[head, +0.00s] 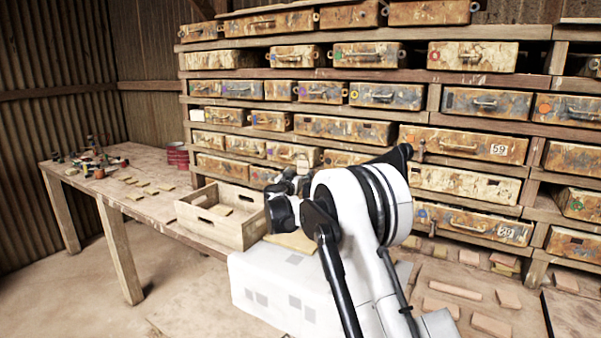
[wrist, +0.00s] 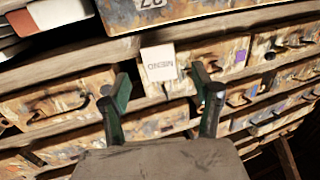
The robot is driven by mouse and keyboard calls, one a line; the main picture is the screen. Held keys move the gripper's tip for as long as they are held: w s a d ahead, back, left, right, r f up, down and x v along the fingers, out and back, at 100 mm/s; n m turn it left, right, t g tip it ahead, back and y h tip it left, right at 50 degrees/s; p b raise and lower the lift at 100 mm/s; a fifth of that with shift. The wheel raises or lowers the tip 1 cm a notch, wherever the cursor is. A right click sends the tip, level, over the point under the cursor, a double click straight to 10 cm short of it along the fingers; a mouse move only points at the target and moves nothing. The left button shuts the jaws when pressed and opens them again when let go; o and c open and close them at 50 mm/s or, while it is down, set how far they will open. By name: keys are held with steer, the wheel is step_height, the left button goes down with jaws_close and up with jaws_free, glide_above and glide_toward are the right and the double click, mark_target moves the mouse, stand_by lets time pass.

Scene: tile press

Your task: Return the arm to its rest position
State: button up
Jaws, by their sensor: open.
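My arm (head: 370,210) reaches up and forward from the lower right in the head view, bent at a large white joint. My gripper (wrist: 163,90) shows in the wrist view with its two dark green-edged fingers apart and nothing between them. It points toward the drawer fronts; the distance to them is hard to tell. In the head view my gripper is partly hidden behind the arm.
A shelf rack (head: 480,80) of worn drawers (head: 465,145) fills the back. A white card (wrist: 158,68) with upside-down lettering is at the drawers. A wooden crate (head: 195,213) stands on the workbench (head: 90,185), near small tiles (head: 135,195). A white box (head: 265,285) is below my arm.

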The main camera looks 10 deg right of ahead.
steer(key=v, duration=0.8)
steer(key=s+a+r+n+t+y, duration=0.1)
steer(key=s+r+n+t+y, duration=0.2)
steer(key=r, duration=0.4)
steer(key=s+a+r+n+y, duration=0.1)
steer(key=s+a+r+y, duration=0.15)
steer(key=s+r, duration=0.35)
steer(key=s+a+r+n+g+y, duration=0.1)
steer(key=s+r+n+y, duration=0.15)
steer(key=s, duration=0.35)
steer(key=s+a+r+n+g+y, duration=0.1)
steer(key=s+r+y, duration=0.15)
steer(key=s, duration=0.35)
steer(key=s+d+f+g, duration=0.3)
steer(key=s+f, duration=0.4)
steer(key=s, duration=0.6)
steer(key=s+d+f+m+g+h, duration=0.1)
steer(key=s+d+f+g, duration=0.2)
steer(key=s+f, duration=0.5)
steer(key=s+d+f+m+g+h, duration=0.1)
steer(key=s+d+f+g, duration=0.2)
steer(key=s, duration=1.6)
step_height(320, 180, down, 5)
steer(key=shift+r+g, duration=0.1)
steer(key=shift+g, duration=0.4)
